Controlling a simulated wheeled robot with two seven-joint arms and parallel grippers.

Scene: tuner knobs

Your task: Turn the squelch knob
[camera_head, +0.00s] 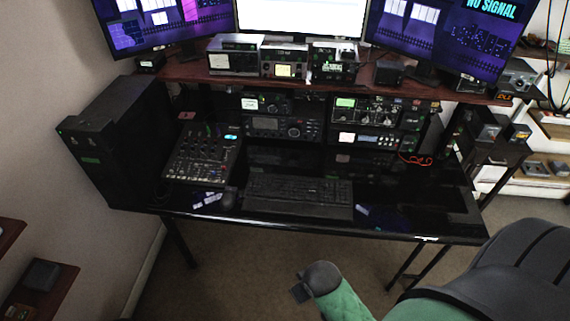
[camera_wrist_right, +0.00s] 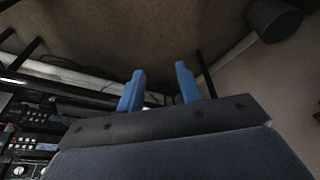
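Several radio units with small knobs stand on the desk under the shelf in the head view. One is a centre radio (camera_head: 278,127); another is an upper right radio with a green display (camera_head: 370,110). I cannot tell which knob is the squelch knob; the labels are too small to read. My right gripper (camera_wrist_right: 158,72) shows in the right wrist view with two blue fingers apart and nothing between them. It is away from the radios, whose fronts show at the left edge of that view (camera_wrist_right: 38,128). My left gripper is not in view.
A black case (camera_head: 105,140) stands at the left. A wooden shelf (camera_head: 190,73) bears more devices and monitors. A green and dark grey shape fills the lower right.

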